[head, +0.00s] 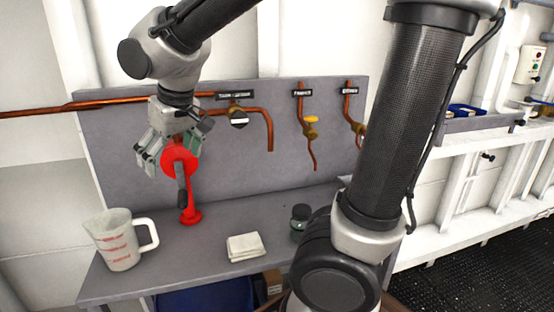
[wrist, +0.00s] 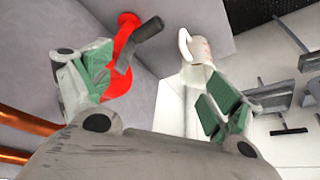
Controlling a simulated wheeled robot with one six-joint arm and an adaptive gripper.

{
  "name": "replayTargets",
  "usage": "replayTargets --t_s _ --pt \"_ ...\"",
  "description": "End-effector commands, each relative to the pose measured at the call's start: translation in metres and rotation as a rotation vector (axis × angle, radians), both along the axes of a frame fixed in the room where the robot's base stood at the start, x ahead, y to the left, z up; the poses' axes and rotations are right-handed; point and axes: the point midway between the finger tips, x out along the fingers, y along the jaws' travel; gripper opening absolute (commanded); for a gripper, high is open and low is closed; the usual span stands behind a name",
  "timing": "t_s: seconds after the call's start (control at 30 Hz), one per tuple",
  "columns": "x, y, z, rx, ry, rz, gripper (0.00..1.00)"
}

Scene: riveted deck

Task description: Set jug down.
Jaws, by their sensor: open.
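The jug (head: 119,241) is whitish and translucent with red markings. It stands upright on the left end of the grey bench (head: 215,235), its handle towards the right in the head view. In the wrist view the jug (wrist: 196,66) shows beyond the right finger, apart from it. My gripper (head: 166,152) is open and empty, raised above the bench, up and to the right of the jug. Its two green-padded fingers are spread apart in the wrist view (wrist: 160,85).
A red fixture (head: 191,213) with a dark lever stands close by my gripper, partly hidden. A folded white cloth (head: 246,247) and a small dark-topped jar (head: 299,218) are on the bench. Copper pipes with valves (head: 238,117) run along the back panel.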

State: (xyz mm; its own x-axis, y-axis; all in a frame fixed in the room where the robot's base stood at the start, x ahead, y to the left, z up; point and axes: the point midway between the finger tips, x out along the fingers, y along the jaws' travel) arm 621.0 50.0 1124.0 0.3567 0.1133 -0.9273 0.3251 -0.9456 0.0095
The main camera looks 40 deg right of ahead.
Motion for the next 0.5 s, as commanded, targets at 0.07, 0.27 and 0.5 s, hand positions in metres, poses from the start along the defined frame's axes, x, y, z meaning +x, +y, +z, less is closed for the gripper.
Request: replayTargets --t_s 0.07,0.27,0.5 --pt "-0.025 -0.068 0.009 0.003 -0.004 -0.097 0.91" --pt "-0.105 -0.166 0.007 0.006 0.006 -0.254 0.91" --pt "-0.159 -0.198 -0.003 0.010 0.010 -0.334 0.91"
